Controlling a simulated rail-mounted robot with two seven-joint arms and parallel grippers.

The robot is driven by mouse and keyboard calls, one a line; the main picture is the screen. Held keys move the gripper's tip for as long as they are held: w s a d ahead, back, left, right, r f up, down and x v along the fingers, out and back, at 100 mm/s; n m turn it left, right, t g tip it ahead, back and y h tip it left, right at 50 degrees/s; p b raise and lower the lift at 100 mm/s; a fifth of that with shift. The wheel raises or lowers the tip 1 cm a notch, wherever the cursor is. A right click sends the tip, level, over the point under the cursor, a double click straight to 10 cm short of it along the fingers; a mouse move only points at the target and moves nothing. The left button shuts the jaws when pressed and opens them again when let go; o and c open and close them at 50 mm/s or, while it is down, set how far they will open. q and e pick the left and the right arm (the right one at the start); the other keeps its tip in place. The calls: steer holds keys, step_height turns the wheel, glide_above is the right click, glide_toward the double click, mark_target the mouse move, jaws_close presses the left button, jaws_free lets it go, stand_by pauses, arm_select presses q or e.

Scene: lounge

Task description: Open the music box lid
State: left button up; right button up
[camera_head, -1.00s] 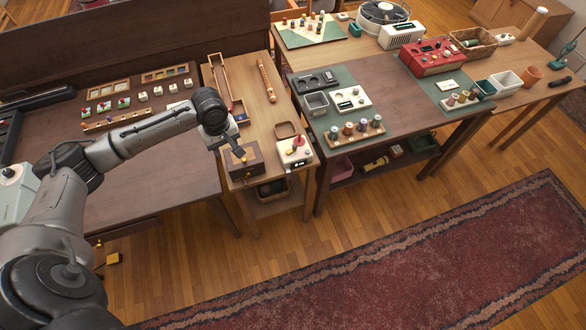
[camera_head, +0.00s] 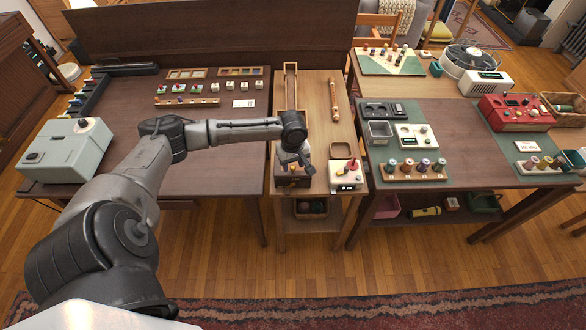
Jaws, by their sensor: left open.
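The music box looks to be the small dark brown wooden box (camera_head: 293,182) at the front edge of the narrow light-wood table. Its top is partly hidden by my left gripper, and I cannot make out the lid's state clearly. My left gripper (camera_head: 297,167) is open, pointing down just above or at the top of this box. Whether it touches the box cannot be told. My right gripper is not in view.
A white device with a red knob (camera_head: 346,176) stands close to the right of the box. A wooden flute-like piece (camera_head: 334,98) and a long wooden frame (camera_head: 291,68) lie farther back. A pale teal machine (camera_head: 66,152) stands on the dark table at left.

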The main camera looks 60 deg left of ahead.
arm_select(q)
steer(key=shift+f, duration=1.2)
steer(key=shift+c, duration=0.2)
jaws_close()
